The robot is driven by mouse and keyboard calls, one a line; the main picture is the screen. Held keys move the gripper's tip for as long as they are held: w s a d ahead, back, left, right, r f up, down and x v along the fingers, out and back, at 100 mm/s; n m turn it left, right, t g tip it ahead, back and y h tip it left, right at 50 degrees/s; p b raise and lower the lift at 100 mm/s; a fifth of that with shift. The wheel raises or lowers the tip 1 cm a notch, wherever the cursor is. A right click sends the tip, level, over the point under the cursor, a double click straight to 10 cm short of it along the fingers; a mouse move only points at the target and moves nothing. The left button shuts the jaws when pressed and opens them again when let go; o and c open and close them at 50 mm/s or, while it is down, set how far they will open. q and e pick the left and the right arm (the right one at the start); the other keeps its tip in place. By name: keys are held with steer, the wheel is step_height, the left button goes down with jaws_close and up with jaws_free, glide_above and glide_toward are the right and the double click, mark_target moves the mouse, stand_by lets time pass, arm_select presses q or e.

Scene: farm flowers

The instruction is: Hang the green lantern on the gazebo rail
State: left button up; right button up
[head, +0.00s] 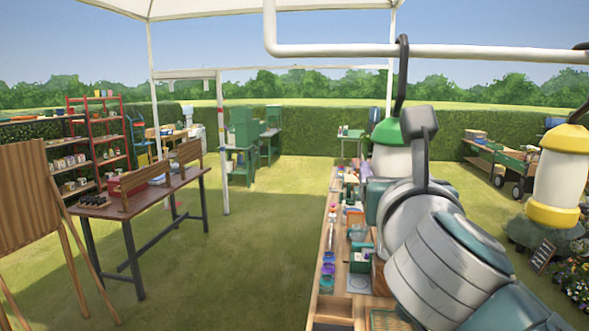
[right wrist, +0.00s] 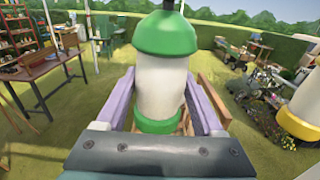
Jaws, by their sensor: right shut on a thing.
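The green lantern (head: 388,132) has a green cap, a pale body and a long dark hook (head: 402,75). It is upright in the head view, partly hidden behind my right arm. The top of its hook is level with the white gazebo rail (head: 480,52) and overlaps it in the picture; I cannot tell whether it bears on the rail. My right gripper (right wrist: 160,98) is shut on the lantern's body, one purple finger on each side. The green base shows below in the right wrist view. My left gripper is not in view.
A yellow lantern (head: 560,175) hangs at the right, near a dark hook top on the rail. A long wooden bench (head: 343,215) with small items runs below. A table (head: 150,196) and red shelves (head: 103,130) stand at the left. The grass between is clear.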

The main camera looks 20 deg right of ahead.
steer(key=shift+f, duration=0.1)
steer(key=o, duration=1.3)
steer(key=shift+v, duration=1.1)
steer(key=b+v, duration=0.1)
steer(key=v, duration=0.3)
steer(key=f+b+v, duration=0.1)
steer(key=v, duration=0.3)
steer(key=b+v, duration=0.1)
steer(key=v, duration=0.3)
steer(key=shift+w+f, duration=0.1)
steer(key=shift+f, duration=0.2)
